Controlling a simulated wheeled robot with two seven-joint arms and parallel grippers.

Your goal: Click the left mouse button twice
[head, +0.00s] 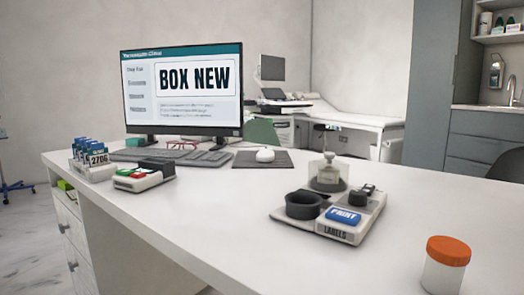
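A white mouse (265,155) sits on a dark mouse pad (281,163) on the white desk, to the right of the keyboard. It is small in the head view, and I cannot make out its separate buttons. The monitor (183,92) stands behind the keyboard and shows the words "BOX NEW" on a clinic screen. Neither of my grippers is in view, and nothing touches the mouse.
A grey keyboard (172,156) lies before the monitor. A small device with red and green keys (138,178) and a box holder (92,171) stand left. A label printer (345,222), a glass jar (327,176) and an orange-capped bottle (445,265) stand right. The desk's front middle (225,215) is clear.

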